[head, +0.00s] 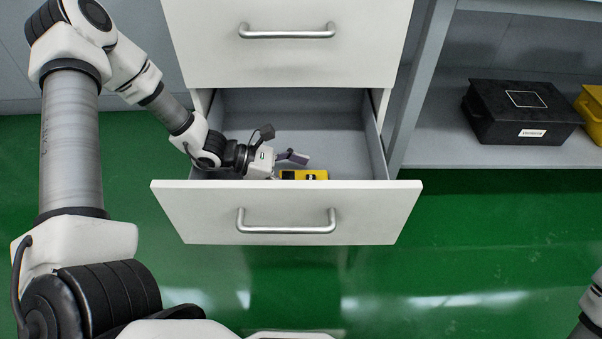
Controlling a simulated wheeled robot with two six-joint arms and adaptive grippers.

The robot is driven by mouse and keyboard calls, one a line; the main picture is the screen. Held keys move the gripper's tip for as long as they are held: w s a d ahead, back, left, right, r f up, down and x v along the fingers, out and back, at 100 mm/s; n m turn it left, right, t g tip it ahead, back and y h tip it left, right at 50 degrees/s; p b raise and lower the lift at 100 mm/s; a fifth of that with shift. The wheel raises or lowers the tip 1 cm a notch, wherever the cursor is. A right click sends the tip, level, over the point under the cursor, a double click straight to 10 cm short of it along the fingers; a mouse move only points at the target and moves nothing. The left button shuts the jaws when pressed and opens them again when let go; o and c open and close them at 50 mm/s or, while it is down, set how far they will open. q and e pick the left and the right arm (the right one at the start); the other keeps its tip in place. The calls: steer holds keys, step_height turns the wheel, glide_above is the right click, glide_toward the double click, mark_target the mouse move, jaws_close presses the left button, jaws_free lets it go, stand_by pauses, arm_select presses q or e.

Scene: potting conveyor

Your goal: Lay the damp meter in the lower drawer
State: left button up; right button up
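The lower drawer (345,212) is pulled open, and its inside shows behind the white front panel. A yellow and dark thing, which looks like the damp meter (303,174), lies low in the drawer close behind the front panel. The panel hides its near part. My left gripper (279,146) reaches into the drawer from the left. Its fingers are spread apart with nothing seen between them, just above and left of the meter. I cannot tell whether a finger touches it. My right gripper is out of view.
The closed upper drawer (285,60) is above the open one. A black lidded box (520,112) and a yellow box (591,110) stand on the shelf (435,140) at the right. The green floor (480,250) in front is clear. The drawer's right part is empty.

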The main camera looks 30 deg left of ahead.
arm_select(q)
steer(key=shift+r, duration=0.25)
steer(key=a+r+p, duration=0.1)
steer(key=p, duration=0.1)
steer(key=s+a+r+p, duration=0.1)
steer(key=r+p, duration=0.1)
steer(key=shift+s+a+p, duration=0.2)
steer(key=shift+a+p, duration=0.05)
steer(key=shift+p, duration=0.15)
steer(key=f+p+v, duration=0.1)
steer(key=p+v, duration=0.6)
steer(key=v, duration=0.1)
steer(key=shift+s+a, duration=0.3)
steer(key=shift+a, duration=0.05)
steer(key=shift+r, duration=0.15)
